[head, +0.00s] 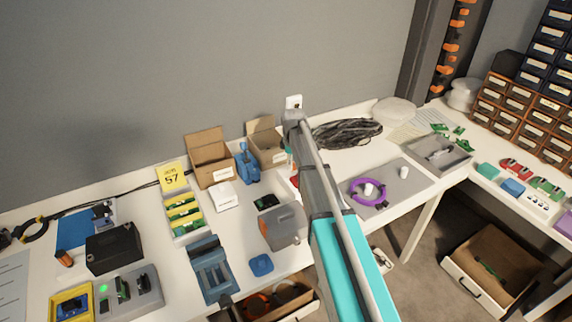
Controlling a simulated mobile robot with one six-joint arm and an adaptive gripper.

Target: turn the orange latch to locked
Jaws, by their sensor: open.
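I cannot make out an orange latch for certain in the head view. A small orange piece (64,258) lies at the left beside a black box (113,248), but it is too small to tell what it is. A grey rounded case (284,227) stands left of my teal arm link, partly hidden by it. My arm reaches from the bottom edge up over the table toward the wall. My gripper's fingers do not show; the arm may hide them.
Two open cartons (209,160) stand by the wall, with a blue device between them. A blue stand (212,268) is near the front edge. A grey mat (393,188) with a purple ring (367,191) lies right of my arm. Orange drawers (522,110) stand far right.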

